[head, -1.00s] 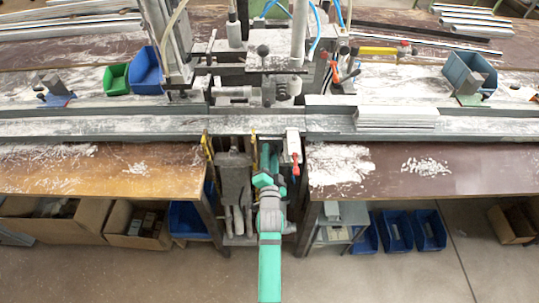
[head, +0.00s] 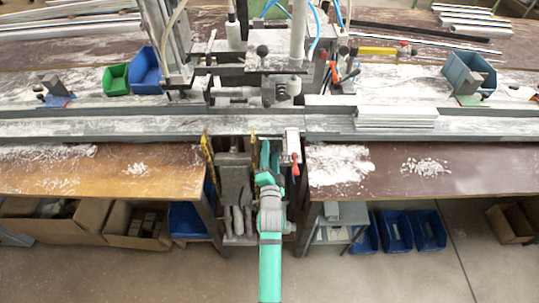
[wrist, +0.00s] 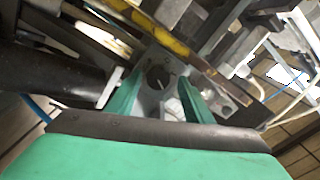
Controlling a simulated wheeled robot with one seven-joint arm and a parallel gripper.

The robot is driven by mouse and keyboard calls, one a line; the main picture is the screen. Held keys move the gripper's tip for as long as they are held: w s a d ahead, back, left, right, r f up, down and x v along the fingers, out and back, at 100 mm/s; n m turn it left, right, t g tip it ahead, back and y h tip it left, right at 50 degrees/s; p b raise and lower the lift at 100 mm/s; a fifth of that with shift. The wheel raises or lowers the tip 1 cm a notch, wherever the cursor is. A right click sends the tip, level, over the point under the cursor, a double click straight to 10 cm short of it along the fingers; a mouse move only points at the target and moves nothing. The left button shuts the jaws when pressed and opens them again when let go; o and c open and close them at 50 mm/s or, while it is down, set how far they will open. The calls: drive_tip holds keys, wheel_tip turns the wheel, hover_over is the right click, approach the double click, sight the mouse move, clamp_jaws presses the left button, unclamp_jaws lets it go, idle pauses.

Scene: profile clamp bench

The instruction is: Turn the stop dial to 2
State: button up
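The stop dial (wrist: 158,77) is a small round black knob on a light grey plate in the wrist view. A pale pointer mark shows on it, and the markings around it are too small to read. My gripper (wrist: 161,82) is open. Its two green fingers stand left and right of the dial in the picture, with a gap on each side; I cannot tell how far the dial lies beyond the tips. In the head view my gripper (head: 270,151) is under the rail at the gap between the benches. I cannot make out the dial there.
A red-handled clamp part (head: 294,165) hangs just right of my gripper. A grey cylinder block (head: 234,180) is on the left. The long metal rail (head: 400,135) runs across above. In the wrist view a yellow bar (wrist: 170,40) crosses beyond the dial.

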drive_tip(key=shift+f, duration=0.2)
drive_tip(key=s, duration=1.1)
drive_tip(key=shift+w, duration=0.1)
idle(0.3)
drive_tip(key=s+f+n+g, duration=0.1)
drive_tip(key=s+f+n, duration=0.15)
drive_tip(key=s, duration=0.75)
drive_tip(key=s+f+n, duration=0.2)
drive_tip(key=s+n, duration=0.1)
drive_tip(key=s, duration=0.6)
drive_tip(key=s+r+n+g, duration=0.1)
drive_tip(key=s+r+n, duration=0.2)
drive_tip(key=s, duration=0.6)
drive_tip(key=s+r+n, duration=0.3)
drive_tip(key=s+n, duration=0.1)
drive_tip(key=s, duration=0.5)
drive_tip(key=shift+s+a+r+g, duration=0.2)
drive_tip(key=shift+s+a+g, duration=0.05)
drive_tip(key=shift+s+g, duration=0.15)
